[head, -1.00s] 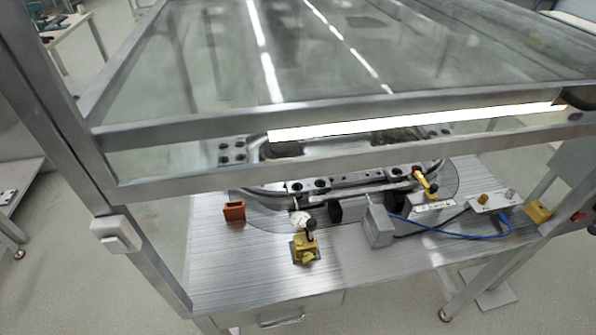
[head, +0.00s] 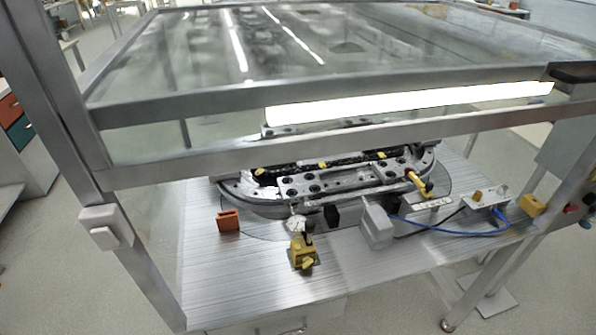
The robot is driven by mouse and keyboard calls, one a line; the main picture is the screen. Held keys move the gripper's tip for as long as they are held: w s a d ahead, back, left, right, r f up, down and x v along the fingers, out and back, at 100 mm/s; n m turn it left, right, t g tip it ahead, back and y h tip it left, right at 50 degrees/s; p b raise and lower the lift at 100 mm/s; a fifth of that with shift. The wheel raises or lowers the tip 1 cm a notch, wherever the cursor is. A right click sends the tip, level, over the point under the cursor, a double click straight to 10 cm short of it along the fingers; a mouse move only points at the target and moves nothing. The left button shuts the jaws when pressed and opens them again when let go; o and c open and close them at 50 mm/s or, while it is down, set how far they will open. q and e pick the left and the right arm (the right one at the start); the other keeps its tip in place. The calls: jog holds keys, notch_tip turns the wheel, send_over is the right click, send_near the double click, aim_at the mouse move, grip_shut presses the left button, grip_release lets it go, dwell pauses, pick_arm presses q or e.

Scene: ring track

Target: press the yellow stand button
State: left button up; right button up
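A small yellow stand (head: 302,254) with a black knob and a round dial gauge (head: 296,224) stands near the front of the metal table. A yellow block (head: 532,205) sits at the table's right edge. A light box (head: 487,201) next to it carries a small yellow knob or button (head: 477,195). I cannot tell which of these is the yellow stand button. Neither of my grippers is in view.
The ring track (head: 330,185) lies behind, under a glass-topped metal frame (head: 320,153). An orange block (head: 228,221), a grey box (head: 377,226) and a blue cable (head: 440,231) are on the table (head: 230,275). A white switch box (head: 105,228) is on the left post.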

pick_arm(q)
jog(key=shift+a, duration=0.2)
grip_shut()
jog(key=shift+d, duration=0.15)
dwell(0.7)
